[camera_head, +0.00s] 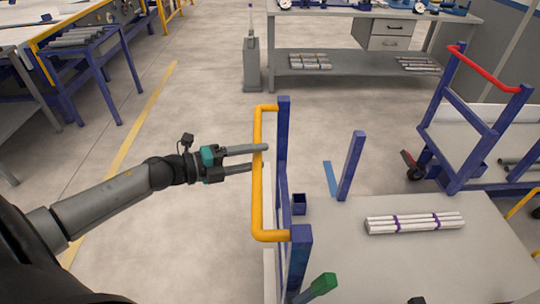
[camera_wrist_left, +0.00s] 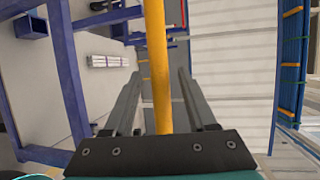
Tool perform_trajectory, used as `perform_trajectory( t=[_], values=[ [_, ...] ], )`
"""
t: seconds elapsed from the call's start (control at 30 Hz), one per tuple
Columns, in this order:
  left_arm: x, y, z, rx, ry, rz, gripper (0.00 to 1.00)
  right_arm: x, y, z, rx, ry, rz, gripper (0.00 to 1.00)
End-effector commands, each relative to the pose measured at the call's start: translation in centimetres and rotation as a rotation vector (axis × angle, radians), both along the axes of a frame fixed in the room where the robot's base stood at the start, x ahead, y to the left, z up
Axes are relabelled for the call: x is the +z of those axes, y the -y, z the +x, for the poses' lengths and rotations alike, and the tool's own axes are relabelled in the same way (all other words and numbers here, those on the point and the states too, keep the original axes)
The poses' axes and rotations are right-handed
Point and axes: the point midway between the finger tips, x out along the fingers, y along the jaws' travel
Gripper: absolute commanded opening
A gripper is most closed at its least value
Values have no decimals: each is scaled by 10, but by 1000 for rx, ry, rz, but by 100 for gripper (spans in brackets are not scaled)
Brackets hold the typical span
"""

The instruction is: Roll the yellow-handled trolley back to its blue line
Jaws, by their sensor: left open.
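The yellow-handled trolley (camera_head: 440,265) stands at the lower right in the head view, with a grey deck and blue posts. Its yellow handle (camera_head: 258,205) is upright on the left side; in the left wrist view the handle (camera_wrist_left: 157,70) runs between my fingers. My left gripper (camera_head: 262,157) is open, its two fingers on either side of the handle bar. I cannot tell whether they touch it. A blue line (camera_head: 330,179) shows on the floor just beyond the trolley, beside an upright blue post.
White pipes (camera_head: 415,223) with purple bands lie on the deck. A red-handled trolley (camera_head: 480,140) stands to the right. A workbench (camera_head: 345,83) with pipes is at the back, a blue-framed table (camera_head: 85,40) at upper left. Floor left of the handle is clear.

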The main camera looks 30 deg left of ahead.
Motion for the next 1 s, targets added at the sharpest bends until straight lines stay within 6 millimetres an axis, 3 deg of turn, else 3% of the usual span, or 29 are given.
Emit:
perform_trajectory(
  t=[0.33,0.8,1.0],
  values=[
    [-6,19,28,1,2,0,57,-4,1,-1,2,-1,-1,0],
    [-7,24,33,1,0,-1,57,-4,4,-1,3,-1,-6,0],
    [-7,23,33,1,0,-1,34,-4,4,-1,3,-1,-6,0]
  ],
)
